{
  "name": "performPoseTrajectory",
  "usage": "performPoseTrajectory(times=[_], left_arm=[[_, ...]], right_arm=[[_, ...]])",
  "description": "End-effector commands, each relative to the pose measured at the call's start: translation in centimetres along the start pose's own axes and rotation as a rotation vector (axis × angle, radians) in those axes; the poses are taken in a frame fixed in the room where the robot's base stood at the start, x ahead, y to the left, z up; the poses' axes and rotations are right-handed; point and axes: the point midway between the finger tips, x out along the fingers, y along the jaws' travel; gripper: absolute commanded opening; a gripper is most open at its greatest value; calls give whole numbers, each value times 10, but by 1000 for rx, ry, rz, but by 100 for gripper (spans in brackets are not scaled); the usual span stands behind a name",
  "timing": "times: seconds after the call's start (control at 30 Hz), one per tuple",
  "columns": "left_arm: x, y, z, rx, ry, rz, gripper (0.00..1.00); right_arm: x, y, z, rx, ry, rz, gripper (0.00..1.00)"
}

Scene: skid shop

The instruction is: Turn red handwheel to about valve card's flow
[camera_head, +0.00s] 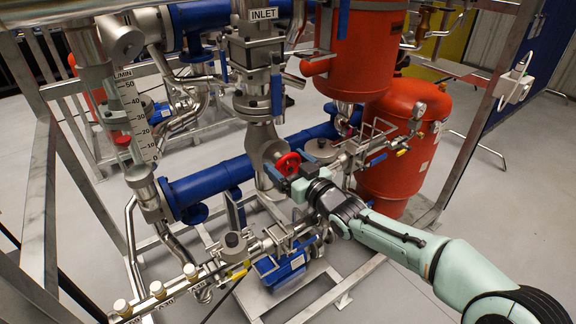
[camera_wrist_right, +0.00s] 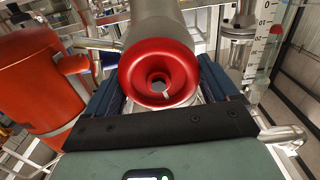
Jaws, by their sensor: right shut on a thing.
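The red handwheel (camera_head: 288,163) is on the valve below the INLET pipe. It shows large and face-on in the right wrist view (camera_wrist_right: 140,72), with a dark hub hole in the middle. My right gripper (camera_head: 283,177) is at the wheel, and in the right wrist view its two blue fingers lie on either side of the rim, shut on it. The flow gauge (camera_head: 138,112) at the left is marked L/MIN, with numbers from 0 to 50. Its exact reading is too small to tell. I cannot make out a valve card. My left gripper is out of view.
Red tanks (camera_head: 392,165) stand right of the wheel, close to my right arm. A blue pipe (camera_head: 215,182) runs behind the valve. Steel frame posts (camera_head: 465,130) flank the skid. Several white-capped fittings (camera_head: 158,289) are at the front left. Grey floor is clear at the right.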

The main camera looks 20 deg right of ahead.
Motion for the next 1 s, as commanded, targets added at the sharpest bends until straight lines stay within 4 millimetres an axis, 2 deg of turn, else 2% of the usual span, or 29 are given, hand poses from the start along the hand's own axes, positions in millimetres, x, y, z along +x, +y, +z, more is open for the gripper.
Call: performPoseTrajectory(times=[0.13, 0.4, 0.43, 0.47, 0.77, 0.87, 1.0], left_arm=[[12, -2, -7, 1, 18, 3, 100], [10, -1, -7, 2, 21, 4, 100], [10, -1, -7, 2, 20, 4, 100], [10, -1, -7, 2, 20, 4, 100], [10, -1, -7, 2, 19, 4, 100], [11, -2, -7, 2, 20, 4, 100], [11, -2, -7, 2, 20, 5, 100]], right_arm=[[0, -1, 3, -99, 3, -1, 57], [0, 0, 0, -117, 1, 1, 57], [0, 0, 0, -116, 1, 1, 94], [0, 0, 0, -116, 1, 1, 100], [-4, 0, 0, -116, 0, 1, 100], [-16, 0, 0, -119, 0, 2, 100], [-45, 0, -1, -120, 1, 3, 100]])
